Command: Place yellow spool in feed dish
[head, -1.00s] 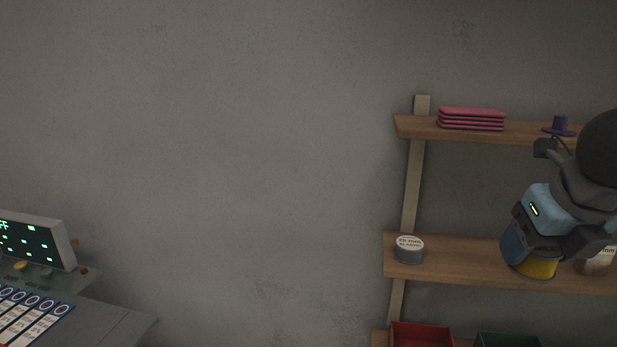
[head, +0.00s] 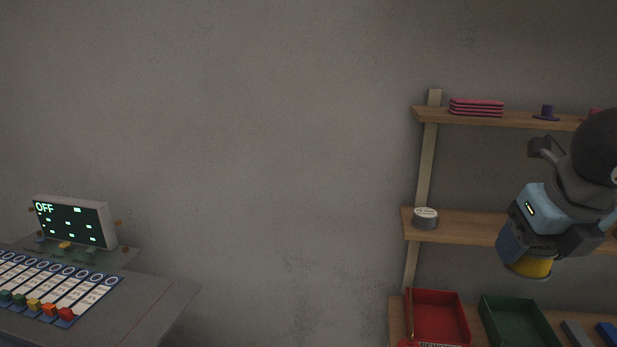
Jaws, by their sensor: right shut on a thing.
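The yellow spool (head: 531,266) is at the lower right of the head view, a yellow cylinder with a pale rim at its bottom. My right gripper (head: 550,245) is shut on it from above and hides its upper part. The spool hangs in front of the shelf unit, apart from the shelf boards as far as I can see. My left gripper is not in view.
A console (head: 150,300) with a screen reading OFF (head: 75,222) stands at the left. The wooden shelf (head: 470,222) at right carries a round tin (head: 425,218); below are a red bin (head: 437,318) and a green bin (head: 518,322). Bare wall lies between.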

